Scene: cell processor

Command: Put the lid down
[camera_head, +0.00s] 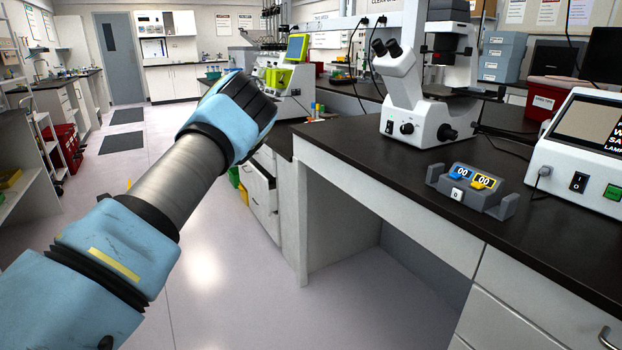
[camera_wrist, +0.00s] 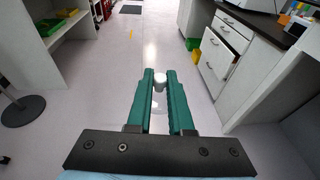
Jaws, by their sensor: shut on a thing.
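My gripper (camera_wrist: 160,74) has two long green fingers and shows in the wrist view. It is shut on a small, pale, rounded lid (camera_wrist: 160,80) held between the fingertips. The lid is in the air over the light floor, left of the bench and its drawers. In the head view my blue and grey arm reaches up toward the middle, and its wrist hides the fingers and the lid.
A black-topped bench (camera_head: 375,162) runs along the right. On it stand a white microscope (camera_head: 410,100), a grey unit with two "00" displays (camera_head: 470,187) and a white instrument (camera_head: 580,150). An open drawer (camera_wrist: 225,58) juts out from the bench. Green and yellow bins (camera_wrist: 195,48) stand beyond it.

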